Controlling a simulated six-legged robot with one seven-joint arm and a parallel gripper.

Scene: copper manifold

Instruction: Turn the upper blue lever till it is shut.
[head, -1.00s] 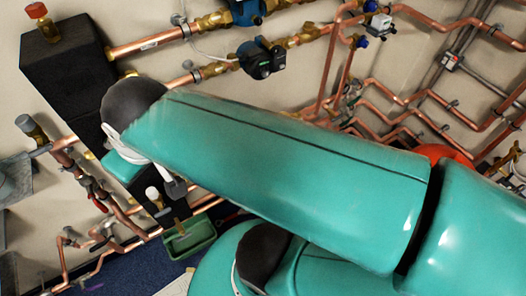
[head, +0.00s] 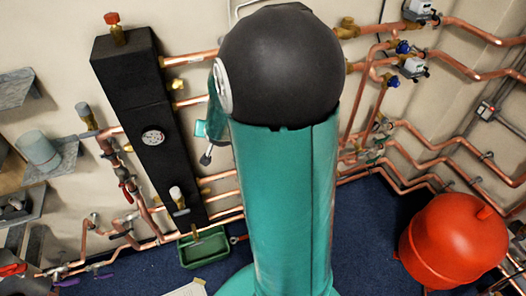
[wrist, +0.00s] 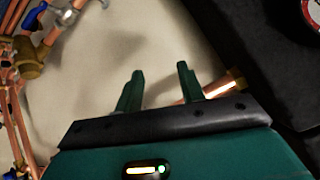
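Two small blue handles show on the copper pipes at the upper right of the head view, the upper one (head: 402,47) above the lower one (head: 390,80). In the wrist view a blue handle (wrist: 35,15) is at the top left, near a brass fitting (wrist: 28,58); I cannot tell which handle this is. My gripper (wrist: 158,82) has its two fingers apart with nothing between them. It points at the pale wall, to the right of the blue handle and touching nothing I can see. My arm hides much of the middle pipework in the head view.
A tall black insulated block (head: 140,105) with a gauge stands left of my arm. A red tank (head: 455,240) stands at the lower right, and a green tray (head: 203,248) lies on the blue floor. Copper pipes line the wall on both sides.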

